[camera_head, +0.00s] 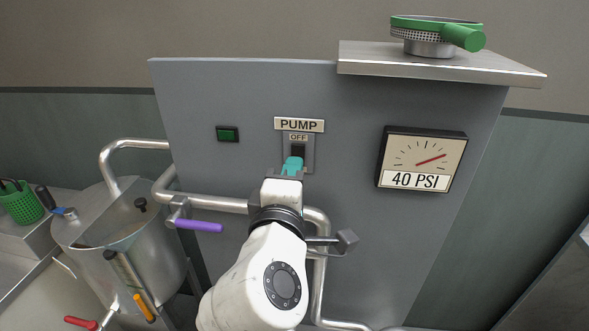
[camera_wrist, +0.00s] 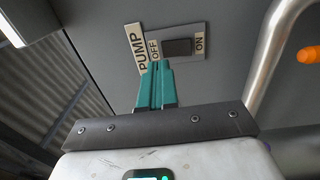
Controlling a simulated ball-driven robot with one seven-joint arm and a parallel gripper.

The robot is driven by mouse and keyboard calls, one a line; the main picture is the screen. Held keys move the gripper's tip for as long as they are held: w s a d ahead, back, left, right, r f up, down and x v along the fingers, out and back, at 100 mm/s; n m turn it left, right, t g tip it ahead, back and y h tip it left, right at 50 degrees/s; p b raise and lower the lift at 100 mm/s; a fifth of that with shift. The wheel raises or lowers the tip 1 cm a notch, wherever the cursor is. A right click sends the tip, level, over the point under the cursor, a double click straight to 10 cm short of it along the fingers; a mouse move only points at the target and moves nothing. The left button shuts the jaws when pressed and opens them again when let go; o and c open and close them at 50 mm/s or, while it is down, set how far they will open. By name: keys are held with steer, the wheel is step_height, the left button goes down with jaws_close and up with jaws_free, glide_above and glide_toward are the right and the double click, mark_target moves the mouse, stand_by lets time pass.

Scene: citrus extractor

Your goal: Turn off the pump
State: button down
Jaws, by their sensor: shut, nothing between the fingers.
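The pump switch (camera_head: 298,151) is a dark rocker on a grey plate under the PUMP sign (camera_head: 299,125), on the grey panel (camera_head: 345,120). OFF is printed above it; the ON end is hidden behind my gripper. In the wrist view the switch (camera_wrist: 178,47) shows with OFF at its left and ON at its right. My gripper (camera_head: 293,162) has teal fingers, shut and empty, just in front of the switch's lower part. In the wrist view the fingertips (camera_wrist: 157,66) appear just below the OFF label. I cannot tell if they touch the plate.
A gauge (camera_head: 421,160) at the right reads 40 PSI. A small green indicator (camera_head: 227,134) is at the left. A steel pipe (camera_head: 228,204) with a purple-handled valve (camera_head: 200,227) crosses below the switch. A metal tank (camera_head: 125,240) stands at the left.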

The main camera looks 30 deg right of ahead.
steer(key=b+v, duration=0.1)
steer(key=v, duration=0.7)
steer(key=shift+s+r, duration=0.25)
steer(key=shift+r, duration=0.3)
steer(key=shift+a, duration=0.15)
